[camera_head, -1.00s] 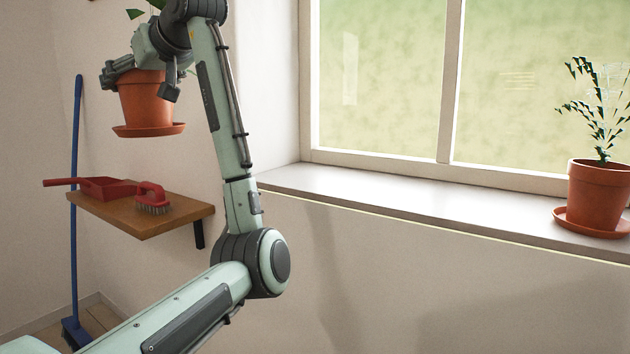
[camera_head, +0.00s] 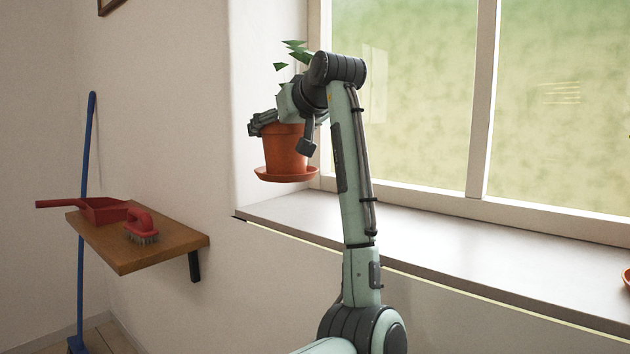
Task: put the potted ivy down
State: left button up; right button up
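The potted ivy, a terracotta pot (camera_head: 284,158) with a saucer under it and a few green leaves above, hangs upright in the air in front of the left end of the window. My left gripper (camera_head: 284,133) is shut on the pot, with fingers on either side of its upper part. My wrist hides most of the ivy. The saucer appears above the left end of the windowsill (camera_head: 440,243), with a visible gap below it. My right gripper is not in view.
A small wooden wall shelf (camera_head: 165,252) at left bears a red dustpan (camera_head: 103,210) and a red brush (camera_head: 140,226). A blue-handled broom (camera_head: 83,200) leans behind it. The sill's middle is clear.

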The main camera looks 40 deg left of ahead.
pick_arm(q)
jog(key=w+d+f, duration=0.1)
jog(key=w+f, duration=0.3)
jog(key=w, duration=0.4)
jog(key=shift+d+f+p, duration=0.35)
jog(key=shift+d+p, duration=0.05)
jog(key=shift+f, duration=2)
jog(key=shift+c, duration=0.2)
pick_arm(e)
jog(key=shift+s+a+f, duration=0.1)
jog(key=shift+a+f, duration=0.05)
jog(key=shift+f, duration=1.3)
pick_arm(q)
jog(key=shift+f, duration=0.15)
jog(key=o, duration=1.8)
jog(key=shift+f, duration=0.15)
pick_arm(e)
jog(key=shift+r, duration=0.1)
pick_arm(q)
jog(key=shift+o, duration=0.2)
